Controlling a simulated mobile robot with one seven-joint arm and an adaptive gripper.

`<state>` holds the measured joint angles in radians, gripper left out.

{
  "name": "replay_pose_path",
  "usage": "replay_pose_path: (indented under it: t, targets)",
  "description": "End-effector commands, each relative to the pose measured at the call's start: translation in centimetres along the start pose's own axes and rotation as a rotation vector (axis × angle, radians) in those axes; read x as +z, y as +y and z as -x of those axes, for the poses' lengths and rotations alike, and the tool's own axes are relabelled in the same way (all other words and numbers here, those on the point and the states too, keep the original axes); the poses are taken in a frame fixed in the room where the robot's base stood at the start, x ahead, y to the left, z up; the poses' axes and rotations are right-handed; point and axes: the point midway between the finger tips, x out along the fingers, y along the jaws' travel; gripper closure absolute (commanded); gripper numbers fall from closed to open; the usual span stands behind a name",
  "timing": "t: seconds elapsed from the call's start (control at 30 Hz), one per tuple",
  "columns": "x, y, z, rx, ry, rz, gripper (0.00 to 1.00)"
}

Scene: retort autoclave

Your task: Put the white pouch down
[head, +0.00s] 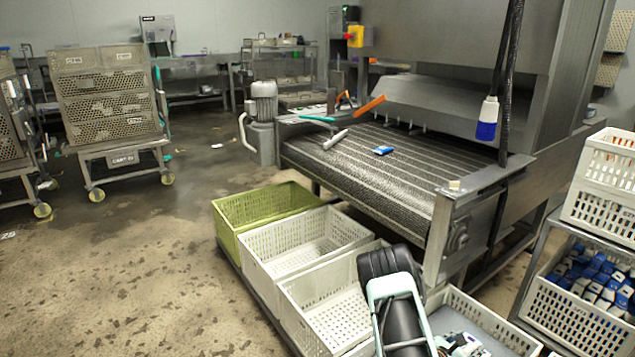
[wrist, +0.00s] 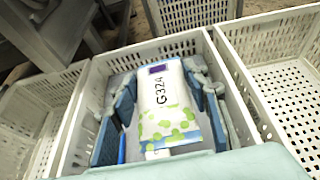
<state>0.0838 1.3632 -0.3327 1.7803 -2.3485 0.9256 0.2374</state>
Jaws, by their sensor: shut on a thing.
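The white pouch (wrist: 167,105) has a purple patch, the code G324 and green dots at its near end. In the wrist view my gripper (wrist: 160,84) is shut on it, with a blue-padded finger along each side. The pouch is over a white crate (wrist: 240,112), whose grey bottom shows around it; I cannot tell whether it touches the bottom. In the head view my gripper (head: 460,345) is low at the bottom edge, at the crate nearest me (head: 513,322). The pouch is hard to make out there.
A green crate (head: 228,238) and empty white crates (head: 283,268) stand in the same row. A conveyor (head: 345,175) behind carries a small blue-white pack (head: 384,150). At right, a rack holds a crate of blue-white packs (head: 560,310). Open floor lies left.

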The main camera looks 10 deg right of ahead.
Motion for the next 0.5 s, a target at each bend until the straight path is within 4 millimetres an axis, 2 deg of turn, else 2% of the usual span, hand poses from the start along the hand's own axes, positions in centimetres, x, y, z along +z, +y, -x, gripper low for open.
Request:
replay_pose_path:
  t: [0.03,0.27,0.5]
  targets:
    - [0.9,1.5,0.9,0.008,-0.003,-0.005,0.83]
    - [4.6,6.9,5.8,0.02,-0.002,0.0,0.83]
    - [7.6,11.7,12.6,0.035,0.0,0.007,0.83]
